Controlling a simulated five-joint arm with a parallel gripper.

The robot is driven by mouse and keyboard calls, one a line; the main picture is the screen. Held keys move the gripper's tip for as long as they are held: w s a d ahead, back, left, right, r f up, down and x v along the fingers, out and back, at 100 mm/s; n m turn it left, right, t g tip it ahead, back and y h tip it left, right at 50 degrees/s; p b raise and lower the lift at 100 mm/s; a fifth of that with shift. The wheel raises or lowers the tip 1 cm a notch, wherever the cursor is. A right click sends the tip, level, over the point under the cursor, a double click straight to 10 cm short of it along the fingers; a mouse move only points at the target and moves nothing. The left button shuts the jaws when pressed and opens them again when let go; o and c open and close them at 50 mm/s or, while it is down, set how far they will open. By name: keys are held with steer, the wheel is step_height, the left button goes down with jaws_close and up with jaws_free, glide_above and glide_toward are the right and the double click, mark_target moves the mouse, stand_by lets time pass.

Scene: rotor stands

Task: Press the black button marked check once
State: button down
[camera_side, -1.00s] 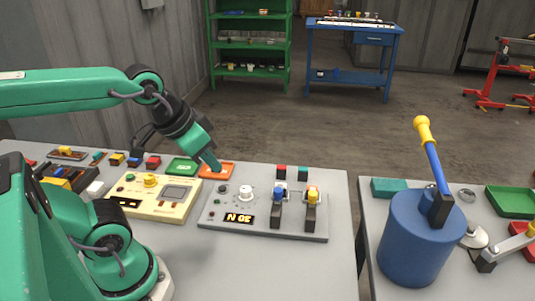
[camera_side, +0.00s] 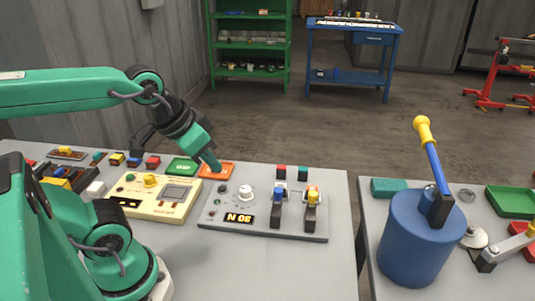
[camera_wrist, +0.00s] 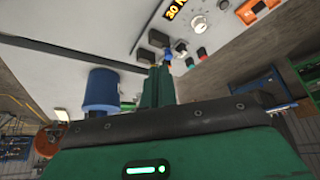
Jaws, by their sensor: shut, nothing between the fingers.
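A light grey panel (camera_side: 265,230) on the bench carries a black button (camera_side: 224,188) near its back left corner, too small for any marking to be read. A dark round thing in the wrist view (camera_wrist: 223,5), at the top edge, looks like this button. My gripper (camera_side: 216,171) is shut and empty. In the side view its tip shows just above and left of the button, in front of an orange tray, apparently apart from the button. The wrist view shows the green fingers (camera_wrist: 158,72) closed together, pointing towards the panel.
The panel also has a white knob (camera_side: 246,194), a lit display (camera_side: 239,218) reading 30 N, and a blue-topped lever (camera_side: 278,205) and a yellow-topped lever (camera_side: 312,205). A cream box (camera_side: 150,203) stands left; an orange tray (camera_side: 229,168) lies behind.

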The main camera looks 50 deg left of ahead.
steer(key=shift+w+a, duration=0.1)
steer(key=n+g+h, duration=0.4)
steer(key=n+g, duration=0.8)
steer(key=n, duration=0.2)
glide_above(223, 186)
step_height(223, 186, down, 11)
steer(key=shift+f, duration=0.15)
steer(key=shift+f, duration=0.15)
steer(key=shift+f, duration=4.25)
steer(key=shift+f, duration=0.1)
